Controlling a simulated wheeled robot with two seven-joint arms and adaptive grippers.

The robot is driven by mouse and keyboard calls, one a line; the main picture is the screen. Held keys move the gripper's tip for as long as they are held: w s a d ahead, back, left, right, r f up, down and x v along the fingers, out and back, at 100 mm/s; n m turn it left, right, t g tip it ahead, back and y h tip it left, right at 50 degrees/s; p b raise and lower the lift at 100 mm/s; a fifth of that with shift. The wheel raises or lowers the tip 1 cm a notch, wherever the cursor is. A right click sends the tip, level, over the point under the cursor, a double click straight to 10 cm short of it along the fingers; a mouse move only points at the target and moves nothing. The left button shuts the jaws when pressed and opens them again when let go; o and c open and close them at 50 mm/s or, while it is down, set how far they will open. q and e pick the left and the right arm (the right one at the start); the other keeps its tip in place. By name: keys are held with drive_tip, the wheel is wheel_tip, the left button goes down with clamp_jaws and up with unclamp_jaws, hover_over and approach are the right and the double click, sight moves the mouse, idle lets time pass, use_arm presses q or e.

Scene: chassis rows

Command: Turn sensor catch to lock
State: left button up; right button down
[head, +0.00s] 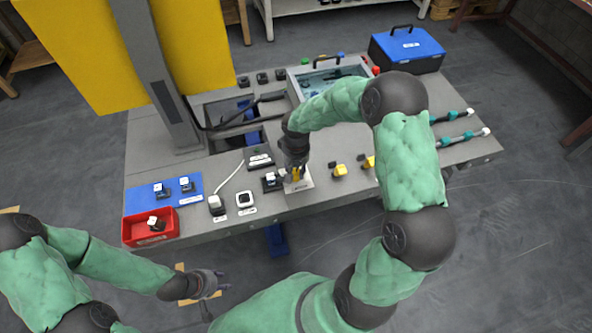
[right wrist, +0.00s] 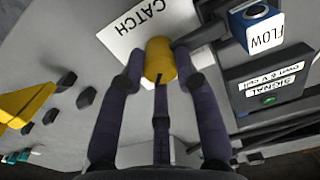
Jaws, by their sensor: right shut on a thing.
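The yellow catch (right wrist: 160,60) sits by a white plate marked CATCH (right wrist: 125,30). My right gripper (right wrist: 160,75) is shut on the catch, with fingers on both sides of it. In the head view the right gripper (head: 295,165) comes down over the yellow catch (head: 297,174) near the table's front edge and partly hides it. The sensor marked FLOW (right wrist: 250,25) stands right beside the catch, and a dark bar lies between them. It also shows in the head view (head: 271,182). My left gripper (head: 210,284) hangs empty in front of the table, its fingers too small to judge.
A dark box marked SIGNAL (right wrist: 268,88) stands near the sensor. Other yellow pieces (head: 340,170) stand to the right. A red bin (head: 135,232) and a blue mat (head: 140,196) lie at the left. A blue toolbox (head: 408,52) stands at the back right.

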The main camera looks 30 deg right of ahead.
sight(296, 171)
drive_tip(key=shift+m, duration=0.3)
idle(0.4)
drive_tip(key=c, duration=0.9)
unclamp_jaws()
wheel_tip(296, 171, up, 12)
